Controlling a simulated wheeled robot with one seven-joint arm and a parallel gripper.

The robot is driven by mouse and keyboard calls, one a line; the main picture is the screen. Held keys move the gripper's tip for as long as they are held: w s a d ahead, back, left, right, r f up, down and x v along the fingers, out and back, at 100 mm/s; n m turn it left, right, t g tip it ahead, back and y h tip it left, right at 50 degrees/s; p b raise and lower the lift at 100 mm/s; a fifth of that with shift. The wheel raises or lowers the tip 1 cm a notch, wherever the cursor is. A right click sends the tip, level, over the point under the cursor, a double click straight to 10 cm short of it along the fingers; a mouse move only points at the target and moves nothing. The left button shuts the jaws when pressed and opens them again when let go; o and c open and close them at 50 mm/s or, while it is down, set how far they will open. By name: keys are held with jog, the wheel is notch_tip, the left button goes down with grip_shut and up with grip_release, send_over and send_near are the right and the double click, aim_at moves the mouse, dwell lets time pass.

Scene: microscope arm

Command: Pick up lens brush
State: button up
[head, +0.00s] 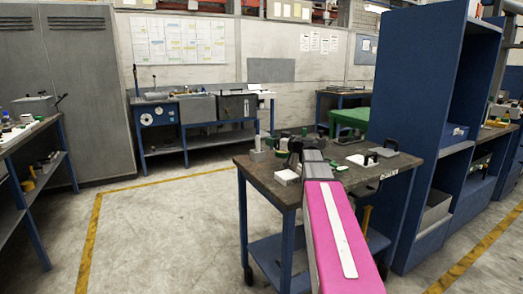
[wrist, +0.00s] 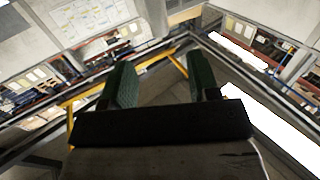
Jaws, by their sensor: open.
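My gripper (wrist: 161,84) is open in the wrist view, with two green-padded fingers apart and nothing between them. In the head view my arm reaches over the worktable (head: 262,178), and my gripper at its far end is small and hard to make out among the items there. I cannot pick out the lens brush in either view. Several small items crowd the tabletop, too small to identify, and my arm hides part of it. The wrist view looks out across the room and shows no tabletop item near the fingers.
A dark handled item (head: 402,146) stands at the back right. A tall blue shelf unit (head: 415,110) rises close to the table's right side. Open floor (head: 165,235) lies to the left.

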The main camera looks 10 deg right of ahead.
send_over(258, 148)
jog(key=w+a, duration=0.1)
jog(key=w, duration=0.2)
jog(key=shift+s+a, duration=0.1)
jog(key=shift+s, duration=0.15)
grip_shut()
